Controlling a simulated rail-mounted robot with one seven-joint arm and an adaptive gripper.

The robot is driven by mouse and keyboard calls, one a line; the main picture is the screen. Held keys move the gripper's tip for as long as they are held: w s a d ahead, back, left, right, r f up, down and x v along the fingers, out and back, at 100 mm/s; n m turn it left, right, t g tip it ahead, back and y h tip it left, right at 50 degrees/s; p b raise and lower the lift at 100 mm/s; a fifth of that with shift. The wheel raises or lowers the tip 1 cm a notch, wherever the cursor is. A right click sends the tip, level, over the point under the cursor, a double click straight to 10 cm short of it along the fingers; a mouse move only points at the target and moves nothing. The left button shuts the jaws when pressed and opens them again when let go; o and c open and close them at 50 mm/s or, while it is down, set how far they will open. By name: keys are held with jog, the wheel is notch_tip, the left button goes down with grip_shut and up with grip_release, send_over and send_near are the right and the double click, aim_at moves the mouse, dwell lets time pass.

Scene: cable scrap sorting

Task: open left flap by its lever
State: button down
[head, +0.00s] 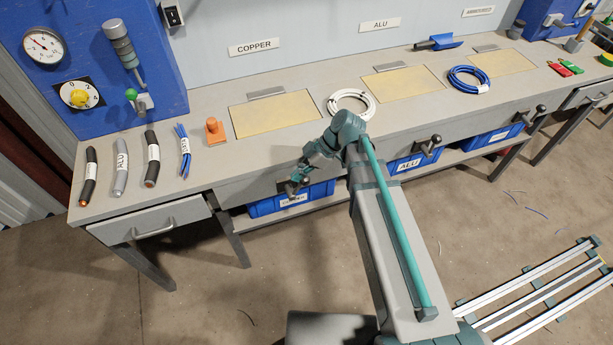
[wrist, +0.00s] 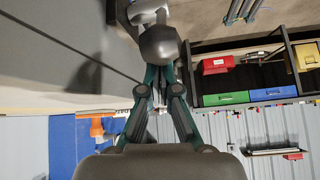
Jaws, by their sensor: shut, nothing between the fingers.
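The left flap (head: 275,116) is a tan panel in the bench top below the COPPER sign; it looks flat and flush. Its lever sits on the bench front below it, mostly hidden by my gripper (head: 294,185) in the head view. In the wrist view, the lever's dark round knob (wrist: 160,45) is just beyond the tips of my gripper (wrist: 156,88). The fingers are shut with nothing between them. I cannot tell whether they touch the knob.
The middle lever (head: 428,146) and right lever (head: 537,112) stick out from the bench front (head: 360,165). Blue bins (head: 264,207) sit on a shelf below. Cable pieces (head: 120,165), an orange item (head: 214,131) and a white coil (head: 351,103) lie on top. The left drawer handle (head: 154,230) protrudes.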

jog(key=shift+w+d+f+b, duration=0.25)
jog(key=shift+d+f+b, duration=0.1)
jog(key=shift+d+b, duration=0.25)
jog(key=shift+w+d+f+b, duration=0.25)
jog(key=shift+d+f+b, duration=0.1)
jog(key=shift+d+b, duration=0.25)
jog(key=shift+w+d+f+b, duration=0.2)
jog(key=shift+d+f+b, duration=0.3)
jog(key=shift+b, duration=0.25)
jog(key=shift+w+d+f+b, duration=0.2)
jog(key=shift+d+f+b, duration=0.15)
jog(key=shift+d+b, duration=0.25)
jog(key=shift+f, duration=0.1)
jog(key=a+r, duration=0.1)
jog(key=r, duration=0.1)
jog(key=a+r+p, duration=0.1)
jog(key=r, duration=0.1)
jog(key=shift+a, duration=0.4)
jog(key=w+d+r+b, duration=0.1)
jog(key=w+d+r, duration=0.1)
jog(key=d, duration=0.6)
jog(key=shift+w+r+y, duration=0.3)
jog(key=shift+r, duration=0.55)
